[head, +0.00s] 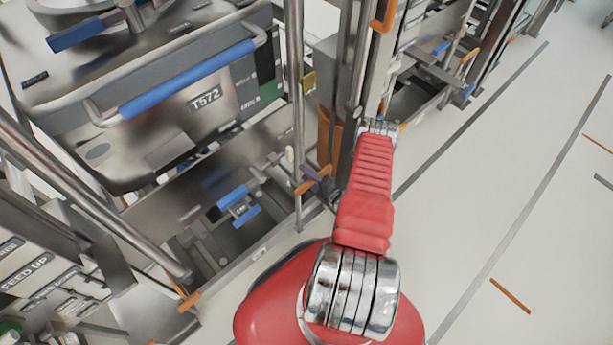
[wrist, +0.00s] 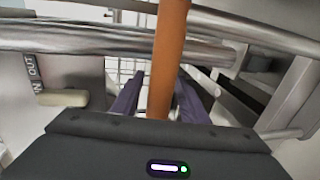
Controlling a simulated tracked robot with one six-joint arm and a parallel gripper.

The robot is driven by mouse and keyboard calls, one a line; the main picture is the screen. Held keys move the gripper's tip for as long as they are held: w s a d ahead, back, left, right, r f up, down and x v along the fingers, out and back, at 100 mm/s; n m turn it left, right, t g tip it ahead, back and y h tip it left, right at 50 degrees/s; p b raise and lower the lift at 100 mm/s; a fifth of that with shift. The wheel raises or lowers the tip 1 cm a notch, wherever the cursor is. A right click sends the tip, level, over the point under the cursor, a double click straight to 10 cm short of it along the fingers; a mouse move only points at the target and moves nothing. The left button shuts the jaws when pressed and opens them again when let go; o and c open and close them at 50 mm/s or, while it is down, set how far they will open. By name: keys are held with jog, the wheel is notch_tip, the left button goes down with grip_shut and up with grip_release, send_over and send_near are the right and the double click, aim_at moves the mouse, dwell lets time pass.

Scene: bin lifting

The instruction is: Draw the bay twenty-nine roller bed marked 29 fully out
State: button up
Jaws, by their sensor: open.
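My gripper (head: 318,182) is low beside the metal bay frame in the head view, at an orange bar (head: 305,187). In the wrist view, the purple fingers of my gripper (wrist: 158,85) are apart, with an orange bar (wrist: 170,50) running between them. I cannot tell whether either finger touches it. No number 29 is readable, so I cannot tell which part is the marked roller bed. A steel bin marked T572 (head: 205,98), with a blue grip on its front rail, sits in the bay above a low steel bed structure (head: 195,262).
A cream lever (wrist: 62,98) stands beside an IN/OUT label (wrist: 34,72) at the left of the wrist view. Steel rails (wrist: 90,38) cross behind the orange bar. Posts (head: 293,80) border the bay. Open pale floor (head: 510,200) lies to the right.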

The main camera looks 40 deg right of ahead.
jog(key=shift+c, duration=0.4)
grip_shut()
jog(key=shift+s+f, duration=0.1)
jog(key=shift+s, duration=0.05)
